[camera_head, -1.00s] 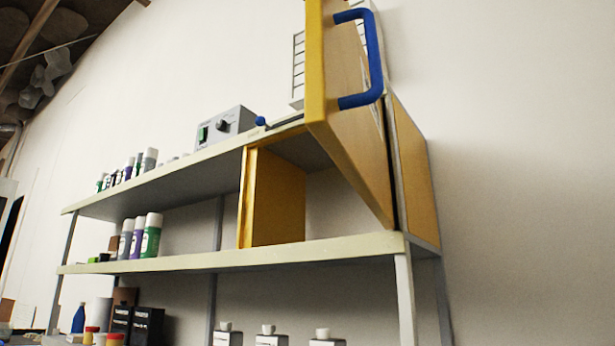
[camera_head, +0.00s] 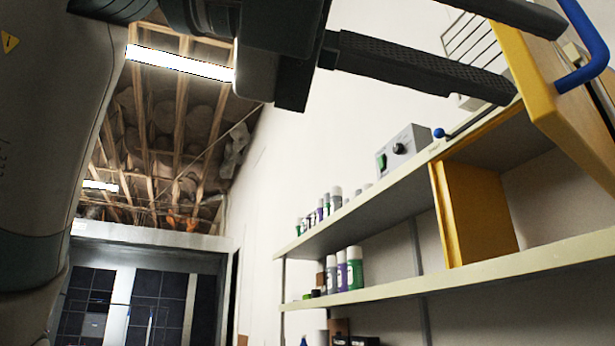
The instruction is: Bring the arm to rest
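My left arm comes in from the left, and its dark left gripper (camera_head: 538,60) is at the top right, in front of the upper shelf. Its two long fingers are apart, with nothing visible held between them. The fingertips overlap the raised yellow-edged cabinet door (camera_head: 540,90) in the picture; I cannot tell whether they touch it. The door's blue handle (camera_head: 584,72) is just right of the fingertips and clear of them. The cabinet (camera_head: 480,212) stands open below the door. My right gripper is not in view.
A shelf unit (camera_head: 550,255) runs along the white wall. A grey control box (camera_head: 402,148) and several small bottles stand on its upper shelf; more bottles (camera_head: 355,267) stand on the lower one. Dark window panels (camera_head: 150,290) are at the far left.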

